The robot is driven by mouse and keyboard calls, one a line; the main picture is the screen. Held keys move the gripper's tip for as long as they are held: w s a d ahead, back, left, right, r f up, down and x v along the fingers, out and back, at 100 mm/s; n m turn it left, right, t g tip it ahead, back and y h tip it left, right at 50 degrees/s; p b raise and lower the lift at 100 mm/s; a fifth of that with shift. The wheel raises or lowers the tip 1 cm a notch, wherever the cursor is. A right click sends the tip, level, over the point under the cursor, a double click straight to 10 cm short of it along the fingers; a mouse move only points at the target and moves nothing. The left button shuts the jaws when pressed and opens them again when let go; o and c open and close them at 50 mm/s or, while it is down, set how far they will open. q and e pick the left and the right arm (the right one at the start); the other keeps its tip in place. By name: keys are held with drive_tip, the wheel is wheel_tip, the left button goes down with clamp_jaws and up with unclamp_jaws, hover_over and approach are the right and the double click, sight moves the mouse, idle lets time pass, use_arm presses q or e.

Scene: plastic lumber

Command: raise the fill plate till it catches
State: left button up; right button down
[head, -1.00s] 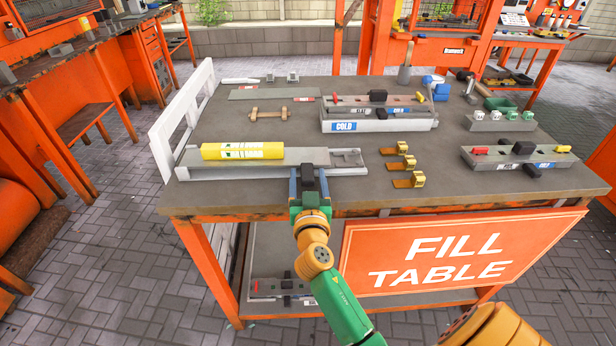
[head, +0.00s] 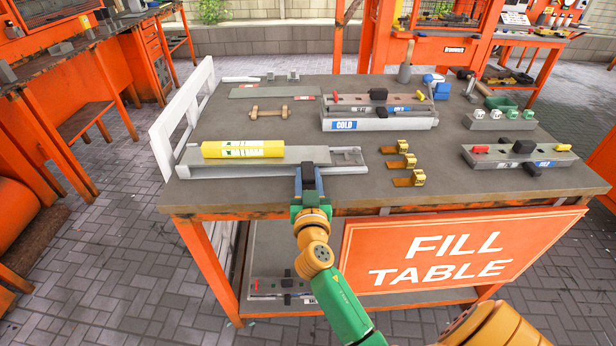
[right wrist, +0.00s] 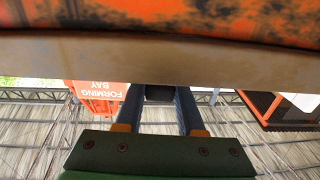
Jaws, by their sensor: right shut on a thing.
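A long grey plate (head: 309,155) lies in a shallow grey bed (head: 345,168) along the table's front left; I take it to be the fill plate. A yellow cylinder (head: 243,149) with a white and green label lies along it. My right gripper (head: 308,176) is at the plate's front edge, near its right end, shut on a small dark block, probably the plate's handle. In the right wrist view the dark block (right wrist: 160,93) shows between the two blue-grey fingers. Any gap under the plate is too small to tell. My left gripper is not in view.
A white slatted frame (head: 182,118) stands along the table's left edge. Brass clips (head: 405,163) lie right of the bed. A grey mould marked COLD (head: 380,123) stands behind. Bare grey tabletop (head: 455,190) lies at the front right. An orange FILL TABLE sign (head: 450,250) hangs below the edge.

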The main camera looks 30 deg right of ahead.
idle(0.7)
drive_tip(key=r+n+p, duration=0.1)
drive_tip(key=r+p, duration=0.1)
drive_tip(key=r, duration=0.1)
drive_tip(key=r+n+p, duration=0.1)
drive_tip(key=r+p, duration=0.1)
drive_tip(key=a+r+n+p, duration=0.1)
drive_tip(key=r+p, duration=0.2)
drive_tip(key=shift+w+r, duration=0.3)
drive_tip(key=shift+r, duration=0.05)
drive_tip(key=shift+d, duration=0.1)
drive_tip(key=c, duration=0.5)
unclamp_jaws()
drive_tip(key=shift+f, duration=0.15)
